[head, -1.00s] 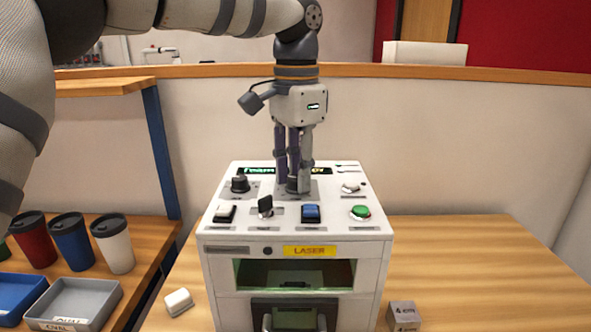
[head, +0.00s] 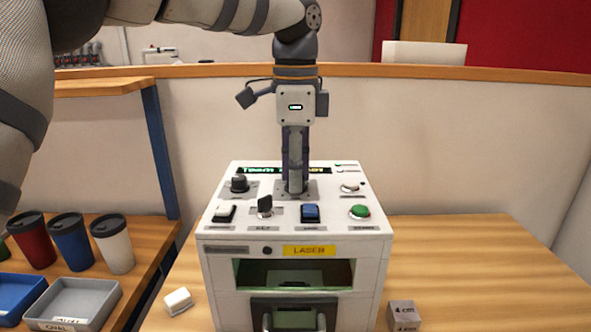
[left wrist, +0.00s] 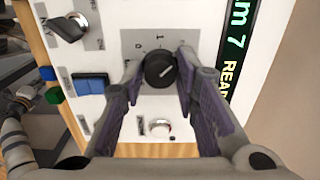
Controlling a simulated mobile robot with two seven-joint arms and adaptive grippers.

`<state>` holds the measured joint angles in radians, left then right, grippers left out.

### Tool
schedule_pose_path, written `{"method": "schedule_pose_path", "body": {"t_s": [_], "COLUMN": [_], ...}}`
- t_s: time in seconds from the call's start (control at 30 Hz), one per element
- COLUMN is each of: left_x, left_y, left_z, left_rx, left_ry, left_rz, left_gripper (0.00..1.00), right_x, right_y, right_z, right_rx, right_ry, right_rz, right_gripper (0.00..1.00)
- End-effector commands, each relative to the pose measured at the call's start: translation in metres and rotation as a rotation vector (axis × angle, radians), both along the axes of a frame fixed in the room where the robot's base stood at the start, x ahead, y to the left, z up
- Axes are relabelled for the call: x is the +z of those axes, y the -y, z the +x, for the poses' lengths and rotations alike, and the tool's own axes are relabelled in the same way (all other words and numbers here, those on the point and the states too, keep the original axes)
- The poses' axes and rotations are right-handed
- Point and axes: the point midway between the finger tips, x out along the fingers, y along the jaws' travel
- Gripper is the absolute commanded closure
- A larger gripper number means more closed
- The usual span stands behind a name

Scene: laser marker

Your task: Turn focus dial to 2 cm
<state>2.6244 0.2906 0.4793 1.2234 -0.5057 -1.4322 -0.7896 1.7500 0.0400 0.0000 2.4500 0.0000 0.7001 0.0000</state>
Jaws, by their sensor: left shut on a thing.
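The laser marker (head: 212,238) is a white box with a sloped control panel on top. My left gripper (head: 295,186) points straight down at the middle dial in the back row of the panel. In the left wrist view the black focus dial (left wrist: 160,70) sits between the two fingers of the left gripper (left wrist: 160,78), which is shut on it. A white pointer line on the dial shows, with a printed scale beside it, too small to read fully. In the head view the fingers hide the dial. My right gripper is not in view.
Another black knob (head: 239,184), a key switch (head: 265,204), a blue rocker (head: 310,213) and a green button (head: 360,212) surround the dial. A metal block (head: 404,314) marked 4 cm lies at right. Cups and trays stand at left.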

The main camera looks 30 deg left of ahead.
Motion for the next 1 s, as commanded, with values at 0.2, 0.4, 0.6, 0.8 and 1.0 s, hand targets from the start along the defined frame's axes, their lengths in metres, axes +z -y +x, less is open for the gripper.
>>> {"method": "schedule_pose_path", "body": {"t_s": [0.2,0.4,0.6,0.8,1.0], "left_x": [-0.001,-0.001,-0.001,0.001,0.039], "left_y": [0.0,0.0,0.0,0.0,0.0], "left_z": [0.0,0.0,0.0,0.0,0.001], "left_rx": [-0.006,-0.005,-0.005,-0.004,-0.003], "left_ry": [0.0,0.0,-0.001,0.0,0.006], "left_rz": [0.0,0.0,0.0,0.0,0.001], "left_gripper": [1.0,1.0,0.51,0.51,0.51], "right_x": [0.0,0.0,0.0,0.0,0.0], "right_y": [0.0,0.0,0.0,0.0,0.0], "right_z": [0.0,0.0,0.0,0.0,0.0], "right_rx": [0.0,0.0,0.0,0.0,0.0], "right_ry": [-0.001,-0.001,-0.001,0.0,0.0], "right_rz": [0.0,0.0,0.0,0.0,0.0], "right_gripper": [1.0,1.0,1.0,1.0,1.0]}}
